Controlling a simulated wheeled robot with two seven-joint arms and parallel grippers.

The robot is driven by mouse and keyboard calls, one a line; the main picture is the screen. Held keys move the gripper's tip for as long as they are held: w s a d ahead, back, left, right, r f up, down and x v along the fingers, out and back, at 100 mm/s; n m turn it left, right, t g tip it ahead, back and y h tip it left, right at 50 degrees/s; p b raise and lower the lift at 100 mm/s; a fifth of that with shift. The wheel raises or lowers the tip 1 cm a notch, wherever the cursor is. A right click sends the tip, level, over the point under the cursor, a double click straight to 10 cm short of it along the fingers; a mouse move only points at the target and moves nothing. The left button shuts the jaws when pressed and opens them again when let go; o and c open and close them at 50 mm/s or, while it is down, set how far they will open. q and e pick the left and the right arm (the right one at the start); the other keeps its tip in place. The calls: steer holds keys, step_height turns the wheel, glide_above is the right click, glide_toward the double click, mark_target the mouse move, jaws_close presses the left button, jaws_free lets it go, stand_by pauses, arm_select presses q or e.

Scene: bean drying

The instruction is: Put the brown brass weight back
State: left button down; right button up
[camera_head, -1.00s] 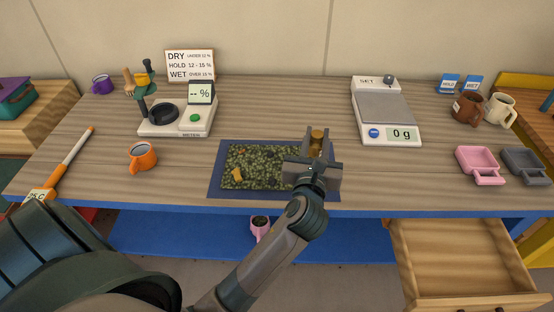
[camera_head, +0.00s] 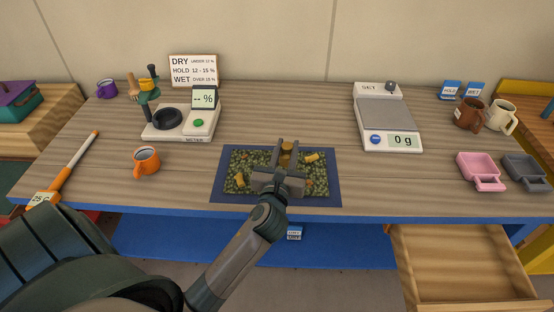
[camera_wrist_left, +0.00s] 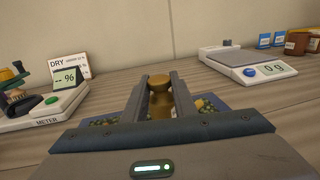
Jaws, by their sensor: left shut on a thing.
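The brown brass weight (camera_head: 287,147) is held upright between the fingers of my left gripper (camera_head: 285,149), over the bean bed on the dark blue mat (camera_head: 331,190). In the left wrist view the weight (camera_wrist_left: 160,100) sits between the two grey fingers, its lower part partly hidden by the gripper. I cannot tell how high it is above the beans. The scale (camera_head: 389,120) stands at the right of the table and reads 0 g; its pan is empty. My right gripper is not in view.
Yellow pieces (camera_head: 312,157) lie among the beans. A pink scoop (camera_head: 481,171), a grey scoop (camera_head: 526,172) and mugs are at right. An open drawer (camera_head: 467,262) juts out below. The table between mat and scale is clear.

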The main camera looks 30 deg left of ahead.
arm_select(q)
steer(key=a, duration=0.1)
steer(key=a+f, duration=0.1)
steer(key=a, duration=0.1)
steer(key=shift+s+f, duration=0.2)
steer(key=shift+f, duration=0.1)
steer(key=shift+f, duration=0.1)
steer(key=shift+f, duration=1.95)
steer(key=c, duration=1.4)
jaws_free()
steer(key=shift+f, duration=0.15)
steer(key=shift+c, duration=0.2)
steer(key=shift+s+d, duration=0.1)
